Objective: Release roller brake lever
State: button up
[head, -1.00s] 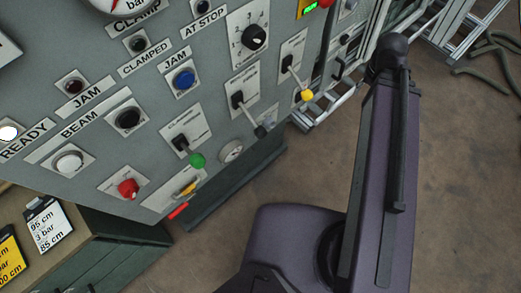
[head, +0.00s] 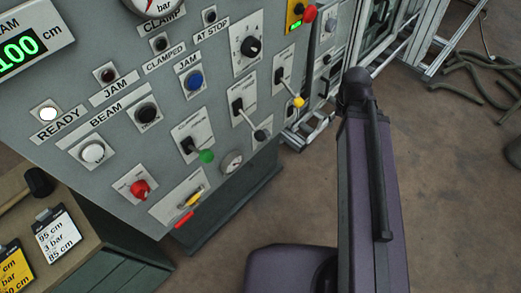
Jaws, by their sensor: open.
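The grey control panel (head: 222,115) fills the left and middle of the head view. It carries several levers on white plates: one with a green knob (head: 206,156), one with a dark knob (head: 260,135) and one with a yellow knob (head: 298,102). All three slant down to the right. The small plate labels are too small to read, so I cannot tell which is the roller brake lever. My purple arm stands to the right of the panel, apart from the levers; my gripper does not show.
A display (head: 22,48) reads 100 cm, and the READY lamp (head: 47,114) is lit white. A bench (head: 60,190) with cards (head: 58,236) stands at lower left. A metal frame (head: 425,40) and hoses (head: 480,80) lie beyond my arm. Brown floor is open at right.

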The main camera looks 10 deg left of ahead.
aim_at(259, 135)
jog(key=u, duration=0.15)
jog(key=k, duration=0.45)
jog(key=u, duration=0.7)
jog(key=k, duration=1)
jog(key=z, duration=0.15)
jog(key=i, duration=0.95)
jog(key=u, duration=0.05)
